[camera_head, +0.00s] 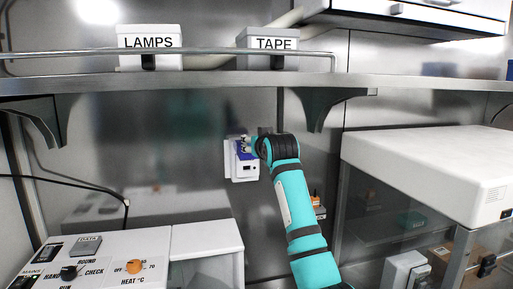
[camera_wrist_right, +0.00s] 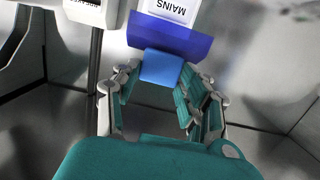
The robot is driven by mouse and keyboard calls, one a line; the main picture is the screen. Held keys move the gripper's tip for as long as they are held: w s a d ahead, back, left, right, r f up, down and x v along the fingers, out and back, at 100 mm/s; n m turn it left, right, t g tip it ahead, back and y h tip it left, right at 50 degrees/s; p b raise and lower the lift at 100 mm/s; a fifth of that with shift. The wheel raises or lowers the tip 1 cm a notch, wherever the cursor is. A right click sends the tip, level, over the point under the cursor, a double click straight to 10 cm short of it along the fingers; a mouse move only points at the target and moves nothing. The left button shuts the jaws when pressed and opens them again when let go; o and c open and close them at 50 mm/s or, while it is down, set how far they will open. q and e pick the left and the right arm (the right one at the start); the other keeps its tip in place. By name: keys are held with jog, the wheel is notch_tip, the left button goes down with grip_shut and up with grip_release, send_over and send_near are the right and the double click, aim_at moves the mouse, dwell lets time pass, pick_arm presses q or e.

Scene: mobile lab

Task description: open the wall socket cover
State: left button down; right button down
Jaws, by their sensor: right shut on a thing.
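The white wall socket (camera_head: 233,174) is on the metal back wall below the shelf, left of my right arm in the head view. Its blue cover (camera_head: 242,152) is partly hidden behind my right gripper (camera_head: 248,145). In the right wrist view the dark blue cover (camera_wrist_right: 178,38) has a lighter blue tab (camera_wrist_right: 162,68). The fingers of the right gripper (camera_wrist_right: 164,80) stand on either side of this tab and are shut on it. A white label reading MAINS (camera_wrist_right: 175,8) shows upside down beyond the cover. I cannot tell how far the cover is swung. My left gripper is not in view.
A metal shelf (camera_head: 200,80) with a rail runs above, holding the LAMPS box (camera_head: 150,60) and TAPE box (camera_head: 272,42). A white control panel with knobs (camera_head: 105,268) stands lower left. A white-topped cabinet (camera_head: 430,165) stands right. The wall left of the socket is clear.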

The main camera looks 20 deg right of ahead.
jog(key=shift+w+r+g, duration=0.35)
jog(key=shift+r+g, duration=0.05)
jog(key=shift+g, duration=0.3)
jog(key=shift+w+r+g, duration=0.3)
jog(key=shift+r+g, duration=0.1)
jog(key=shift+g, duration=0.3)
jog(key=shift+f, duration=0.1)
jog(key=c, duration=0.9)
grip_release()
jog(key=shift+o, duration=0.9)
jog(key=shift+w, duration=0.15)
jog(key=shift+w+a, duration=0.1)
jog(key=shift+w, duration=0.2)
